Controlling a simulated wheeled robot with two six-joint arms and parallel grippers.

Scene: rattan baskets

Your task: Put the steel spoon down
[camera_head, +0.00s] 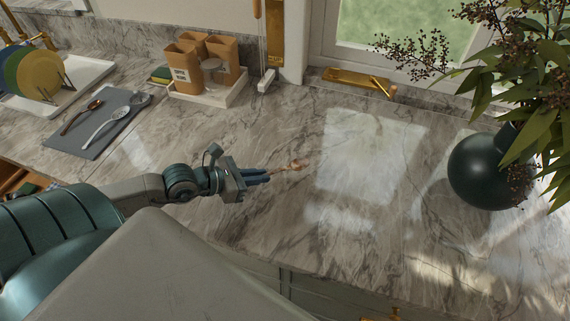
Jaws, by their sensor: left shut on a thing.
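My left gripper (256,177) reaches in from the left over the marble counter, shut on the handle of a small spoon (297,165). The spoon points right, away from the fingers. Its bowl looks brownish or copper here, so I cannot tell from colour that it is steel. It is close above or at the counter; I cannot tell whether it touches. Part of the handle is hidden between the fingers. My right gripper is not in view.
A grey mat (92,147) with several utensils lies at left, near a rack of plates (40,74). Brown containers (186,68) stand on a white tray at the back. A dark round vase (484,172) with foliage stands at right. The middle marble counter (330,230) is clear.

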